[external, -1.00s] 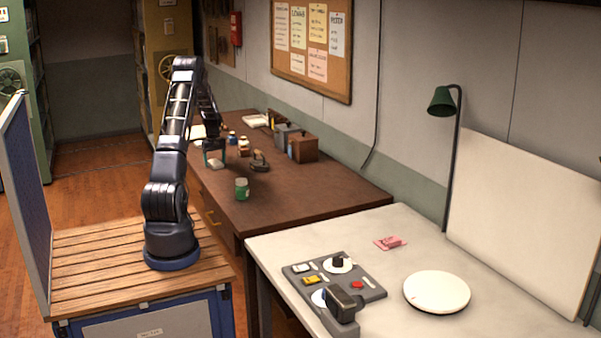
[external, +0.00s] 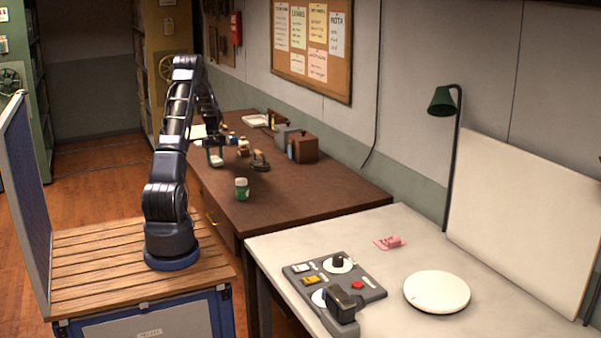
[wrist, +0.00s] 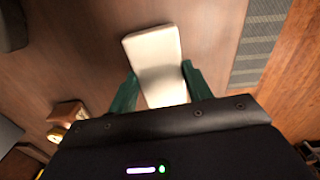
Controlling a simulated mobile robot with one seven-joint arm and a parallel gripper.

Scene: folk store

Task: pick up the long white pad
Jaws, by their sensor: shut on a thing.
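The long white pad (wrist: 155,48) is a pale slab with rounded corners, standing out well beyond my fingertips in the wrist view. My gripper (wrist: 158,72) is shut on it, with one green finger against each long side. Its near end is hidden by the gripper body. In the external view the pad (external: 216,161) shows small and pale below my gripper (external: 214,153), over the brown desk. It appears to be slightly above the desk top, but the gap is hard to tell.
On the brown desk (external: 310,190) stand a green jar (external: 241,190), a dark iron-like object (external: 260,161), a brown box (external: 303,149) and several small bottles near my gripper. The desk's near right part is clear. A grey ribbed strip (wrist: 256,45) lies right of the pad.

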